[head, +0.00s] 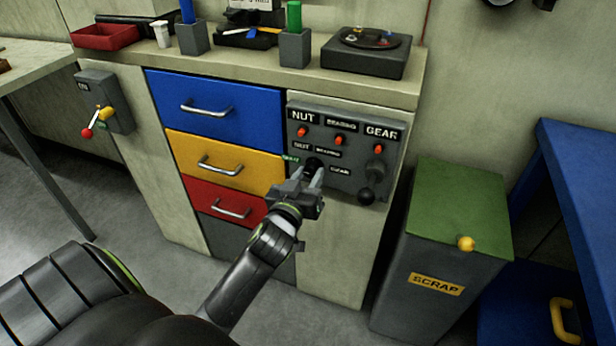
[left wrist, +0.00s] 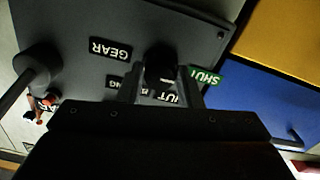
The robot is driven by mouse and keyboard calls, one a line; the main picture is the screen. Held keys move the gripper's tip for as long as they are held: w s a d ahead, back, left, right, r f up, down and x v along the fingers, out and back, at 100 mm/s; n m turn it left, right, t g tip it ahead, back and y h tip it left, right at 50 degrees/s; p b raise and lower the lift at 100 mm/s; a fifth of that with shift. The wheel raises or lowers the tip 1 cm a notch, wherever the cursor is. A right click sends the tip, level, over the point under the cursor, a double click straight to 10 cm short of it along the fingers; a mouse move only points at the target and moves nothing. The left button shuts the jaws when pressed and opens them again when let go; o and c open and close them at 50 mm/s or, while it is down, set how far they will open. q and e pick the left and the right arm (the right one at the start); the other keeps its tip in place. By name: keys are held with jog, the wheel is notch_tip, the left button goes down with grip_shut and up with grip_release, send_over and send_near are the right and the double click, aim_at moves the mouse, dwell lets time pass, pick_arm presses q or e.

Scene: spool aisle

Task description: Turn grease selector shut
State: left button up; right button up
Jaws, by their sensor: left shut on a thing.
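The grease selector is a black knob (head: 313,163) low on the grey panel (head: 343,175), with word labels around it. In the left wrist view the knob (left wrist: 161,62) sits between the fingers, with a GEAR label (left wrist: 110,49) to its left and a green SHUT label (left wrist: 204,76) to its right. My left gripper (head: 308,174) is shut on the knob, with one finger on each side. Where the knob points is hidden by the fingers and shadow. My right gripper is in neither view.
Three red switches under NUT, BEARING and GEAR labels line the panel's top. A black ball-ended lever (head: 367,194) stands at its lower right. Blue, yellow and red drawers (head: 222,168) are to the left. A green-lidded scrap bin (head: 450,240) stands to the right.

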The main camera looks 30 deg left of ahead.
pick_arm(q)
jog(key=shift+f, duration=0.15)
jog(key=o, duration=1)
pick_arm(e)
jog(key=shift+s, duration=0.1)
pick_arm(q)
jog(key=shift+s, duration=0.1)
jog(key=shift+p+v, duration=1.35)
jog(key=shift+v, duration=7.3)
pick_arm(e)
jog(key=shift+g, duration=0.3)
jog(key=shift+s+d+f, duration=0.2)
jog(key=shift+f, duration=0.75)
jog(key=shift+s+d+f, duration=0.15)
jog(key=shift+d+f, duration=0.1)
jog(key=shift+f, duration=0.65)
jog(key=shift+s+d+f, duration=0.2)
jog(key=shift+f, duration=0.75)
pick_arm(q)
jog(key=shift+a, duration=0.1)
